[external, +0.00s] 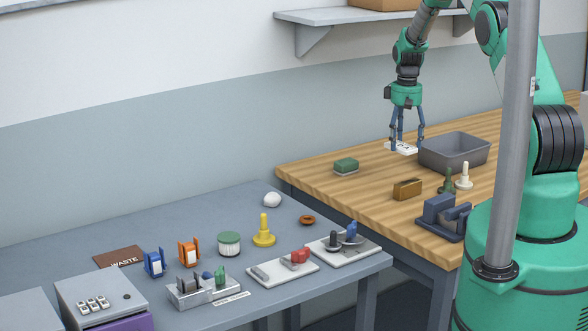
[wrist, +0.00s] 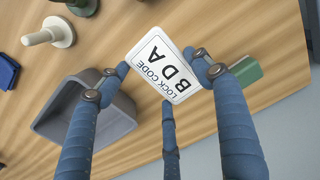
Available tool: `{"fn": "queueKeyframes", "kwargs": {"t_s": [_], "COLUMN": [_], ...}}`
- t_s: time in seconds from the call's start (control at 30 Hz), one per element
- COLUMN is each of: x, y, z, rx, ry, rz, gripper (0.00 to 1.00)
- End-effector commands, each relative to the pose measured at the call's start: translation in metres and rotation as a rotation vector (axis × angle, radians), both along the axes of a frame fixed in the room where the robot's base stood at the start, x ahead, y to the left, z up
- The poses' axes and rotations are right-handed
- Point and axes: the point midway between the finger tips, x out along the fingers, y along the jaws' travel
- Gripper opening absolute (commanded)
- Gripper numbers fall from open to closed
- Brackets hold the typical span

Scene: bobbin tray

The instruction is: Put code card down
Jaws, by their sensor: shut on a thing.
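My gripper (external: 405,141) has blue fingers pointing down over the wooden table (external: 330,187) and is shut on the card. In the wrist view the fingertips of my gripper (wrist: 163,82) lie around the card's edges. The card is low over the wooden tabletop, left of the grey bin; I cannot tell whether it touches the wood.
The grey bin (external: 455,151) stands close right of the card. A green sponge-like block (external: 346,166) lies left of it. A brown block (external: 407,189), a dark green peg (external: 447,181) and a cream peg (external: 464,176) stand nearer the front. Bare wood lies between sponge and brown block.

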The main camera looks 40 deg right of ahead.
Motion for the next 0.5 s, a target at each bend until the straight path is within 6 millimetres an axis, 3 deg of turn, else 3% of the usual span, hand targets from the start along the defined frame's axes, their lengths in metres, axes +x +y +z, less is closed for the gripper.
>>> {"fn": "queueKeyframes", "kwargs": {"t_s": [0.2,0.5], "x": [-0.009,-0.009], "y": [-0.021,-0.021], "z": [0.000,0.000], "rx": [0.000,0.000], "ry": [0.000,-0.001], "rz": [-0.031,-0.032], "gripper": [0.39,0.39]}}
